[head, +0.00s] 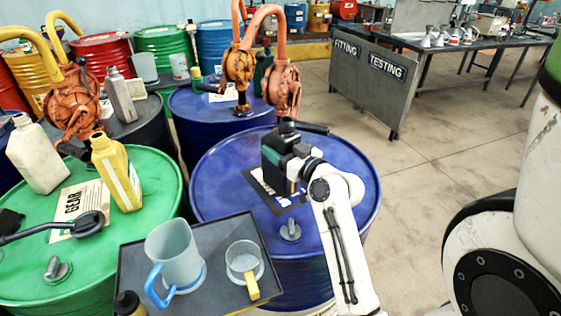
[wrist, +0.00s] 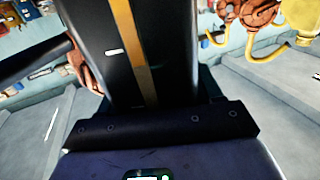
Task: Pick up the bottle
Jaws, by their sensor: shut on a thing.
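A black bottle (head: 275,149) is at my gripper (head: 298,168), over the blue drum (head: 345,180) at the middle of the head view. In the wrist view the bottle (wrist: 172,50) fills the upper middle, dark with a gold-brown stripe and a small white mark. My gripper is shut on it; the fingertips are mostly hidden. The bottle looks roughly upright. I cannot tell whether its base touches the drum top.
A green drum (head: 150,200) at left carries a yellow jug (head: 117,175) and a white jug (head: 36,155). A dark tray (head: 215,295) in front holds a blue-handled pitcher (head: 173,252) and a small measuring cup (head: 244,262). Orange pumps (head: 285,90) stand behind the bottle. Floor at right is clear.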

